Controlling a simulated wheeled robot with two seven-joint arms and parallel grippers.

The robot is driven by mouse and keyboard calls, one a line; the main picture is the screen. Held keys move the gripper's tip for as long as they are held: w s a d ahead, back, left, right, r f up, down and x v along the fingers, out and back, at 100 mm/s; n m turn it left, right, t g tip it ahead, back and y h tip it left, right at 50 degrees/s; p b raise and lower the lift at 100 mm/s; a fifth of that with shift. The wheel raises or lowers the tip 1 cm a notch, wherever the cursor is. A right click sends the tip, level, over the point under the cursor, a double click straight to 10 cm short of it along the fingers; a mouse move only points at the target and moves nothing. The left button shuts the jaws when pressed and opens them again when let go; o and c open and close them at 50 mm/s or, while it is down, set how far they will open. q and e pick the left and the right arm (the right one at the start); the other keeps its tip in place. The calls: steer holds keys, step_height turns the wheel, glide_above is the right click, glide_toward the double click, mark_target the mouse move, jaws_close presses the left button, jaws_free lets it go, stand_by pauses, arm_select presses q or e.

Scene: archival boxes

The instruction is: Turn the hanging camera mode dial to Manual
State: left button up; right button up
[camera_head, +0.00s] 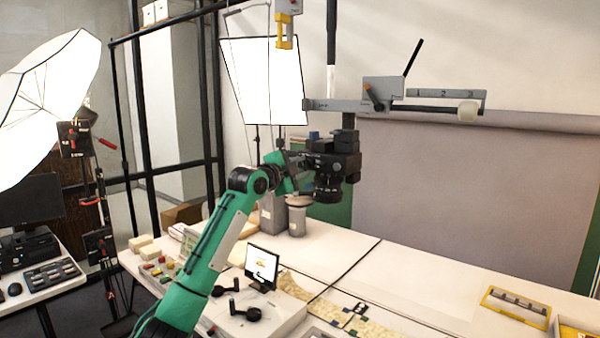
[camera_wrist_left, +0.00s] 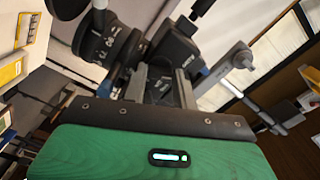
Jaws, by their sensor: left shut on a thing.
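The black camera (camera_head: 345,162) hangs lens down from a grey overhead arm, above the white table. It also shows tilted in the left wrist view (camera_wrist_left: 110,42), its round lens at the upper left. My left gripper (camera_head: 304,160) is at the camera's left side, high on the body beside the lens. In the wrist view its grey fingers (camera_wrist_left: 161,82) are closed against the dark body, on what appears to be the mode dial. The dial and its markings are hidden, so its setting cannot be read. My right gripper is not in view.
The grey overhead arm (camera_head: 390,105) spans just above the camera. A small screen (camera_head: 262,264) and a grey canister (camera_head: 298,214) stand on the table below. A yellow-framed tray (camera_head: 515,308) lies at the right. The middle right of the table is clear.

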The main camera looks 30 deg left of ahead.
arm_select(q)
steer(key=m, duration=0.2)
steer(key=shift+r+m+p, duration=0.1)
steer(key=shift+m+p, duration=0.2)
steer(key=shift+p, duration=0.1)
steer(key=shift+m+p, duration=0.6)
steer(key=shift+m, duration=0.5)
steer(key=o, duration=1)
